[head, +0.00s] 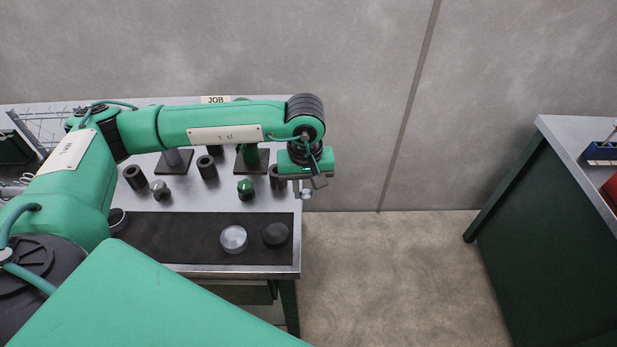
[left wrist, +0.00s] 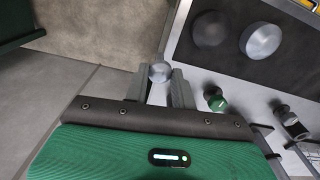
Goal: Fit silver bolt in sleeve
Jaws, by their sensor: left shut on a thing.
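My left gripper (head: 308,185) is shut on a silver bolt (head: 306,194), held up by the table's right edge. In the left wrist view the bolt's round silver head (left wrist: 160,72) shows between the two fingertips of the left gripper (left wrist: 160,84), with the floor behind it. Its shank is hidden. Dark hollow sleeves stand on the table: one at the left (head: 135,177), one in the middle (head: 207,168) and one (head: 276,178) just left of the gripper, partly covered by it. My right gripper is not in view.
A green-topped bolt (head: 246,189) and a silver-and-dark piece (head: 160,190) stand on the table. A silver disc (head: 233,239) and a black disc (head: 275,235) lie on the dark mat (head: 185,232). A green post (head: 251,154) stands behind. Open floor lies right.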

